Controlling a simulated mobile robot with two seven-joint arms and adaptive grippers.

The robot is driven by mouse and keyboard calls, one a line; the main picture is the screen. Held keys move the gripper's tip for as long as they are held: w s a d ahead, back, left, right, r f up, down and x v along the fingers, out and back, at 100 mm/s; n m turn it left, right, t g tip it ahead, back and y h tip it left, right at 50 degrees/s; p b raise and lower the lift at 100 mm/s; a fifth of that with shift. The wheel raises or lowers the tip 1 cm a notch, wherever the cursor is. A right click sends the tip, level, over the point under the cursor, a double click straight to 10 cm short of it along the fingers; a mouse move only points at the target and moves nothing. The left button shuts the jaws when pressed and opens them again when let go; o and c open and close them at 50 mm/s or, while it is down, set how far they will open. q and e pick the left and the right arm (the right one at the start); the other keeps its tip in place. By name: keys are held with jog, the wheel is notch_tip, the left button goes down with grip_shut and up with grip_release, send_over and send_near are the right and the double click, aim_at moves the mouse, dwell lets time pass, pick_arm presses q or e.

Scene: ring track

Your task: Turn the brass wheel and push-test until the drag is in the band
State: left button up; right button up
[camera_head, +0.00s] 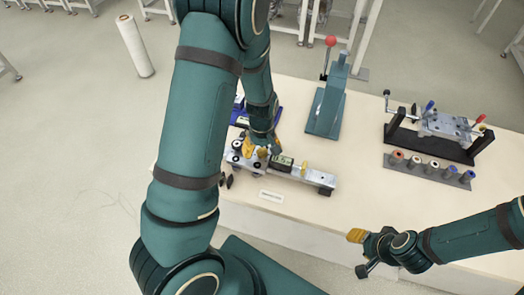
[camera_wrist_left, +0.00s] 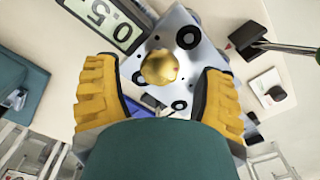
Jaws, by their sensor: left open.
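The ring track device (camera_head: 318,181) lies on the table, a metal rail with a plate and rollers at its left end. In the left wrist view the round brass wheel (camera_wrist_left: 160,69) sits on the metal plate (camera_wrist_left: 185,45) among dark rollers. My left gripper (camera_head: 258,150) is over the plate; in the wrist view its yellow fingers (camera_wrist_left: 157,88) are open on either side of the wheel, with gaps visible. My right gripper (camera_head: 358,252) is at the table's front edge, away from the device.
A green press with a red-knobbed lever (camera_head: 327,108) stands behind the device. A black-framed fixture (camera_head: 435,130) and a rack of several rollers (camera_head: 428,170) are at the right. A white label (camera_head: 271,196) lies in front. The table's middle (camera_head: 370,200) is clear.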

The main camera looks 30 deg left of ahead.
pick_arm(q)
jog(key=shift+f, duration=0.35)
jog(key=shift+c, duration=0.2)
jog(key=c, duration=1.2)
jog(key=shift+o, duration=0.2)
jog(key=shift+m, duration=0.5)
grip_shut()
jog(key=shift+m, duration=2.4)
jog(key=shift+b, duration=0.3)
